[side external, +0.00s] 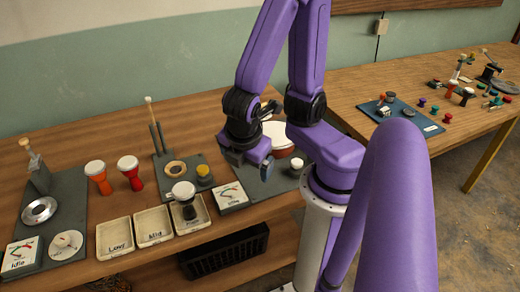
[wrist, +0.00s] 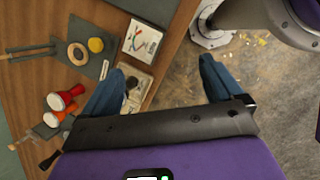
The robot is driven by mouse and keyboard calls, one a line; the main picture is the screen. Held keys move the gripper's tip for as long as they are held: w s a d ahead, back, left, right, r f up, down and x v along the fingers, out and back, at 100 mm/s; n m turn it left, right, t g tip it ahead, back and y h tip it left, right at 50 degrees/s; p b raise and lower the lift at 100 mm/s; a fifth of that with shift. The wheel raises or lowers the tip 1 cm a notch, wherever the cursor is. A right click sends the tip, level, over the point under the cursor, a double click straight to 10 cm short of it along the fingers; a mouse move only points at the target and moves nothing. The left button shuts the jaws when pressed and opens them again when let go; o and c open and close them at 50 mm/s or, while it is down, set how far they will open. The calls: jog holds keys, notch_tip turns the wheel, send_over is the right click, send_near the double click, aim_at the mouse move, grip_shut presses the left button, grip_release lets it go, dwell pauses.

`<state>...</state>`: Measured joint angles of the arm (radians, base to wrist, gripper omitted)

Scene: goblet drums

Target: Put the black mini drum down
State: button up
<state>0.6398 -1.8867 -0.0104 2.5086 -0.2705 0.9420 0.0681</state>
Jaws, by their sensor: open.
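The black mini drum (side external: 188,210) has a white head and a black body. It stands upright in the right-hand of three cream trays (side external: 208,222) at the table's front edge. In the wrist view a dark shape that looks like this drum (wrist: 131,84) shows in a pale tray (wrist: 146,84), beside my left-hand finger. My gripper (side external: 262,168) is up and to the right of the drum in the side view, apart from it.
An orange drum (side external: 98,178) and a red drum (side external: 131,173) stand left of a grey board with a wooden ring (side external: 175,168) and a yellow knob (side external: 204,174). A dial box (side external: 230,196) is right of the trays. A second table (side external: 350,95) holds small parts.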

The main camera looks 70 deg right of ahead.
jog(key=s+r+m+y, duration=0.1)
jog(key=r+y, duration=0.1)
jog(key=s+r+m+g+y, duration=0.1)
jog(key=s+r+m+y, duration=0.1)
jog(key=shift+s+a+r, duration=0.15)
jog(key=shift+r, duration=0.1)
